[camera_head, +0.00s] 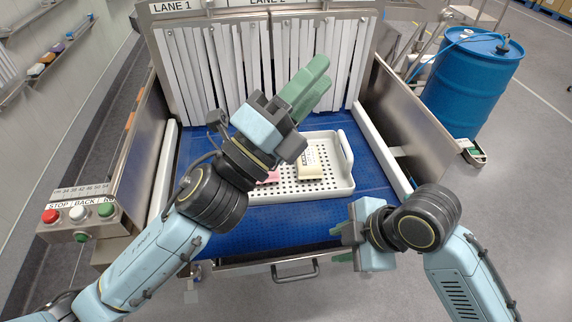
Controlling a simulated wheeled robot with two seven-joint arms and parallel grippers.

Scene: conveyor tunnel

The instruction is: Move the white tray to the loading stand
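The white tray (347,180) has a perforated floor and a raised handle at its right end. It lies on the blue conveyor belt (290,217) in front of the strip curtain. A cream block (311,165) and a pink item (270,177) lie in it. My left arm hides the tray's left part. My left gripper (306,88) is raised above the tray's far side, pointing to the curtain. Its green fingers overlap, so its opening is unclear. My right gripper (338,243) is near the belt's front right, short of the tray, its fingers apart and empty. I cannot identify a loading stand.
A white strip curtain (220,62) closes the tunnel behind the belt. Metal side walls flank the belt, the right one (408,122) near my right arm. A button box (82,216) stands at left. A blue barrel (470,82) stands at right. The belt's front is clear.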

